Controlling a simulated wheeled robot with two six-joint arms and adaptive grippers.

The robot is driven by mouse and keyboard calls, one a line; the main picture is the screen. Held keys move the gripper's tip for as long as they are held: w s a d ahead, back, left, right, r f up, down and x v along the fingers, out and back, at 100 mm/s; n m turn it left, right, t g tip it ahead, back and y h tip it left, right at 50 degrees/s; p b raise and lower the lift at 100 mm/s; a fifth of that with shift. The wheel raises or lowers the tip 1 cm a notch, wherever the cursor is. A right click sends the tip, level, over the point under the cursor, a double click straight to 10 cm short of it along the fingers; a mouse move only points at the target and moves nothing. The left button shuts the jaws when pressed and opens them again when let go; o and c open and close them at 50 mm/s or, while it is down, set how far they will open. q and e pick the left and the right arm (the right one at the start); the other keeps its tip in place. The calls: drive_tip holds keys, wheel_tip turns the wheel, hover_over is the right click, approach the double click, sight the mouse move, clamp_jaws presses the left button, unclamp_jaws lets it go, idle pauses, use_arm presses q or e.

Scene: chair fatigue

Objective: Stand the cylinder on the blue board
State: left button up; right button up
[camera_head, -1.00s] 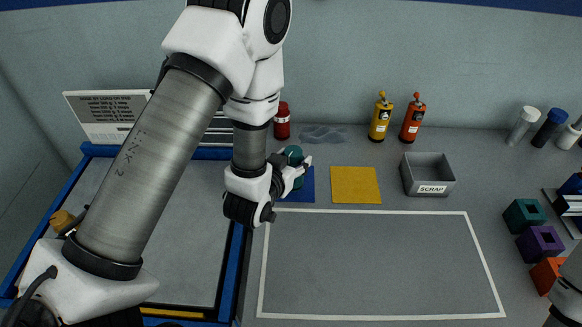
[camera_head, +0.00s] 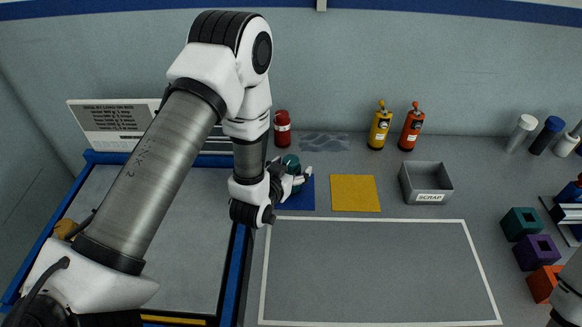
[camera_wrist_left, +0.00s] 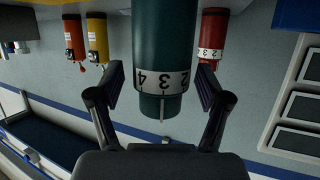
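The teal cylinder (camera_head: 291,161) is upright over the blue board (camera_head: 299,202), near its back edge. Its foot is hidden behind my left gripper, so contact with the board cannot be seen. In the left wrist view the cylinder (camera_wrist_left: 162,50) appears upside down, with a white numbered band and a thin rod at its top end. My left gripper (camera_head: 287,190) is beside the cylinder. In the left wrist view its two fingers (camera_wrist_left: 160,88) stand either side of the cylinder with a gap on each side, so it is open. My right gripper is out of view.
A yellow board (camera_head: 356,193) lies to the right, then a grey scrap box (camera_head: 426,182). Red (camera_head: 282,129), yellow (camera_head: 380,126) and orange (camera_head: 411,128) cylinders stand at the back. A blue-edged tray (camera_head: 236,270) is at left. The white-outlined area (camera_head: 380,270) is clear.

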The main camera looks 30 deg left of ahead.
use_arm(q)
drive_tip(key=shift+s+r, duration=0.1)
drive_tip(key=shift+r, duration=0.05)
drive_tip(key=b+v, duration=0.1)
drive_tip(key=v, duration=0.4)
drive_tip(key=shift+s, duration=0.15)
drive_tip(key=p+v, duration=0.6)
drive_tip(key=shift+s+r, duration=0.2)
drive_tip(key=shift+s, duration=0.05)
